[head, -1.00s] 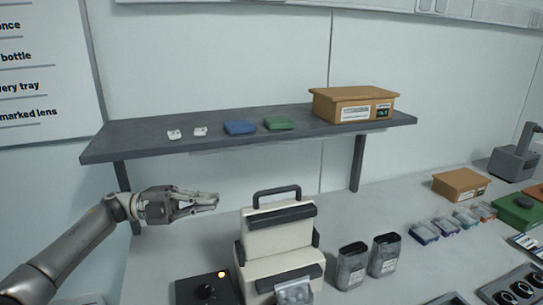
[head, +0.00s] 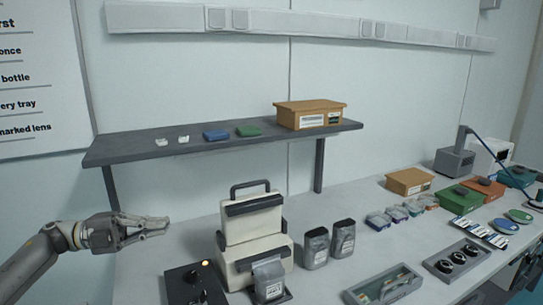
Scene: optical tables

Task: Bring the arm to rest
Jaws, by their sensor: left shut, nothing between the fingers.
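My left arm comes in from the left edge in the head view. Its gripper (head: 156,227) is shut and empty, with its fingers pointing right. It is in the air, below the front of the grey shelf and left of the cream machine with a black handle (head: 254,228). It touches nothing that I can see. My right gripper does not show.
The grey shelf (head: 110,150) bears a brown box (head: 311,114), a blue item (head: 216,135), a green item (head: 248,131) and small white pieces. A black box with a knob (head: 193,284) and two grey pouches (head: 316,248) stand near the machine. Trays fill the right.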

